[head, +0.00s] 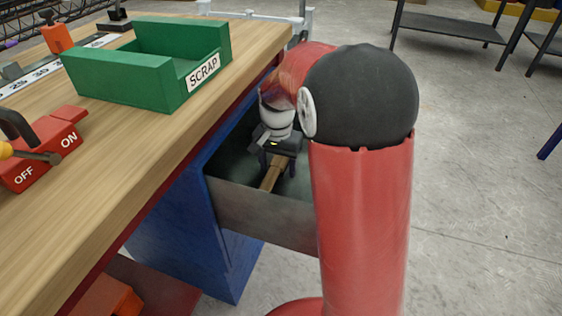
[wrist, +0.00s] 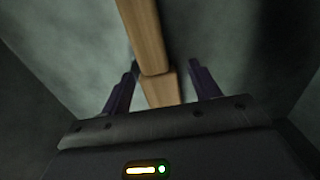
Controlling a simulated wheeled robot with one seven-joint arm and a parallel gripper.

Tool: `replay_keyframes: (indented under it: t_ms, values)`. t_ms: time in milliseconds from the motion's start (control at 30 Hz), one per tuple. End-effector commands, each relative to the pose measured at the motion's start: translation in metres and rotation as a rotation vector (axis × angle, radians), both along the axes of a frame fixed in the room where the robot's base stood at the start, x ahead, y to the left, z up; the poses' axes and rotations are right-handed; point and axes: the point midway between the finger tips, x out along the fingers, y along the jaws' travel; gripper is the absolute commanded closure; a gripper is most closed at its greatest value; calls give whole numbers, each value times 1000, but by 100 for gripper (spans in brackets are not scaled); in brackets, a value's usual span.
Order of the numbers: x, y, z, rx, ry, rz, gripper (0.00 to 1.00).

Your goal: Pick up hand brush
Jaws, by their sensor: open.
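The hand brush (head: 270,178) shows as a wooden bar inside the open grey drawer (head: 265,212), below the bench top. In the wrist view the wooden piece (wrist: 144,36) runs from the top edge down between my fingers. No bristles can be made out. My gripper (head: 279,168) reaches down into the drawer with its fingers around the wood. In the wrist view my gripper (wrist: 162,68) is open, one dark finger on each side of the wood, with a gap on both sides. The brush's near end is hidden behind the gripper body.
The drawer walls surround my gripper closely. A wooden workbench (head: 150,140) carries a green SCRAP bin (head: 130,83) and a red ON/OFF switch box (head: 45,150). The blue cabinet (head: 190,230) holds the drawer.

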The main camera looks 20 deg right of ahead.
Motion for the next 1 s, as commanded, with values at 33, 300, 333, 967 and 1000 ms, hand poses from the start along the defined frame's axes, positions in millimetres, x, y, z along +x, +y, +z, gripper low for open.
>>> replay_keyframes:
  t_ms: [33,300,333,967,1000]
  values:
    - [0,0,0,0,0,0,38]
    - [0,0,1,0,0,0,72]
    - [0,0,1,0,0,0,76]
    - [-3,-5,13,-1,-1,-3,94]
    - [-7,-10,13,-1,-1,-4,94]
